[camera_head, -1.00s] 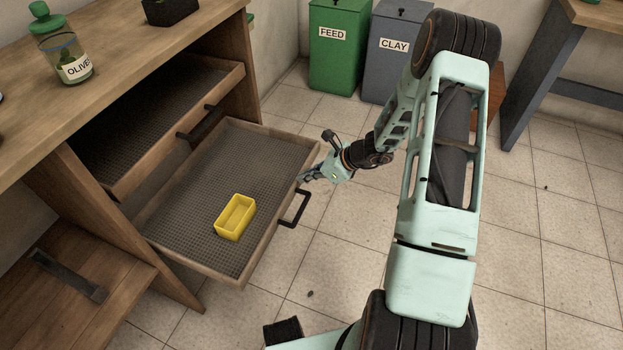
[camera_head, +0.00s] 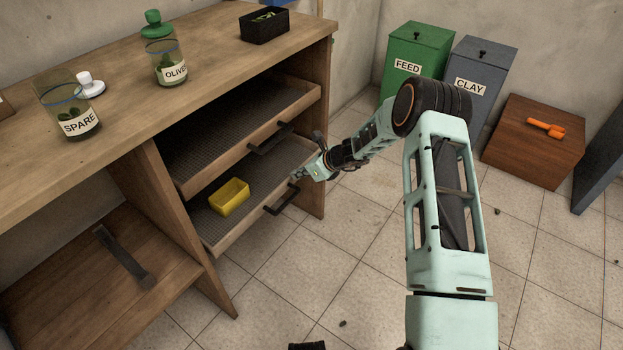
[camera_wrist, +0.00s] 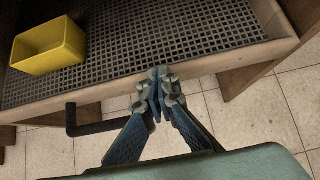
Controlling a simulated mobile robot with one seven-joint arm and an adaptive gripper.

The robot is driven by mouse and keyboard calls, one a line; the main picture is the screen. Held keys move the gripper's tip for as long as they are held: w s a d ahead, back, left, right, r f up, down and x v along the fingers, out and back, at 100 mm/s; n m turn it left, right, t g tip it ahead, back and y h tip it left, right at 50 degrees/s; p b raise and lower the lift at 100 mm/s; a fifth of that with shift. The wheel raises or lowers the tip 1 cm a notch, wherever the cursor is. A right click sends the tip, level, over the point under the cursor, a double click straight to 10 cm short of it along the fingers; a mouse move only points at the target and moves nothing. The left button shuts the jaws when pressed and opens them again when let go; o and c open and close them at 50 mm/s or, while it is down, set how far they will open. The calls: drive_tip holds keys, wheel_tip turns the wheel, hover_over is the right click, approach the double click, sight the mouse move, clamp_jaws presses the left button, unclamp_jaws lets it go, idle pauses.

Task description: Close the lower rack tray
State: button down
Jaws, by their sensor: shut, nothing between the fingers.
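The lower rack tray (camera_head: 262,207) is a wooden-framed tray with a dark mesh floor, still partly pulled out of the wooden cabinet. A yellow box (camera_head: 229,197) sits in it, and it also shows at the upper left of the wrist view (camera_wrist: 47,46). The tray's dark handle (camera_head: 281,201) is on its front. My gripper (camera_head: 297,174) is shut and empty at the tray's front edge, beyond the handle. In the wrist view my fingertips (camera_wrist: 159,80) meet at the tray's front rim (camera_wrist: 200,66) and look in contact or very close.
The upper rack tray (camera_head: 243,140) also sticks out, above the lower one. Jars (camera_head: 170,66) and a black box (camera_head: 264,25) stand on the cabinet top. Green and grey bins and a wooden crate (camera_head: 532,143) stand behind. The floor in front is mostly clear.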

drive_tip(key=shift+w+a, duration=0.5)
drive_tip(key=shift+a, duration=0.15)
